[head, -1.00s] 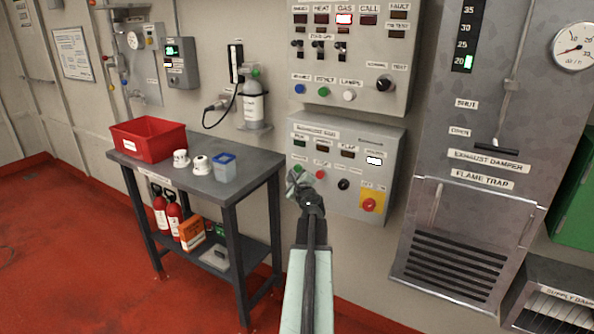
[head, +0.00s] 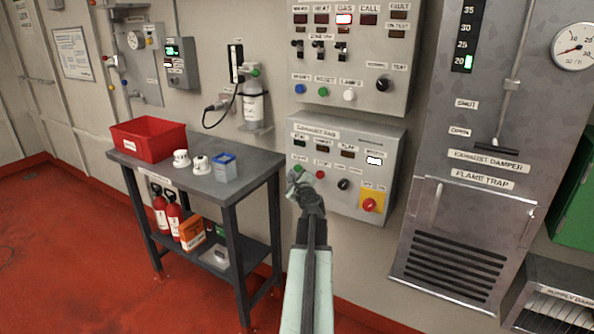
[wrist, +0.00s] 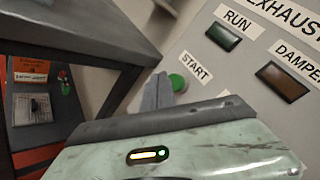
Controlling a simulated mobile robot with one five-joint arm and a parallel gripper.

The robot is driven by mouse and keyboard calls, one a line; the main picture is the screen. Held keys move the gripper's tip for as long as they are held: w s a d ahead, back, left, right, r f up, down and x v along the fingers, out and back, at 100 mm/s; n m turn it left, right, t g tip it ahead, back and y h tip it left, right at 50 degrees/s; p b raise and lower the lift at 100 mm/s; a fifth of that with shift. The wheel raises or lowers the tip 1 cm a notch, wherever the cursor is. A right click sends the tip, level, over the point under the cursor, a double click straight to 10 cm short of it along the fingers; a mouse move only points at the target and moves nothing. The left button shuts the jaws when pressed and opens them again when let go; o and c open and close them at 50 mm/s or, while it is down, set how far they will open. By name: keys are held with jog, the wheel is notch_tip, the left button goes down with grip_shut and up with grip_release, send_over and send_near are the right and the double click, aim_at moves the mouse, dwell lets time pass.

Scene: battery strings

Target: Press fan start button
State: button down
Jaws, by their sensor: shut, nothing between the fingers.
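The exhaust fan panel (head: 345,207) is a grey box on the wall. Its green start button (wrist: 177,82) shows in the wrist view beside the START label (wrist: 195,66); in the head view the button (head: 299,169) is a small green spot just above my gripper. The RUN lamp (wrist: 223,36) is dark.
On the same panel are a red button (head: 320,174), a black knob (head: 344,184) and a red-and-yellow rotary switch (head: 370,204). A metal table (head: 243,172) with a red bin (head: 148,140) stands close on the left. The flame trap (head: 460,245) is to the right.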

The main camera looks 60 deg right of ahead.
jog(key=shift+d, duration=0.1)
jog(key=shift+d, duration=0.35)
jog(key=shift+d, duration=0.7)
dwell(0.9)
jog(key=shift+a, duration=1.15)
jog(key=shift+a, duration=0.1)
jog(key=a, duration=0.4)
jog(key=shift+a, duration=0.4)
dwell(0.4)
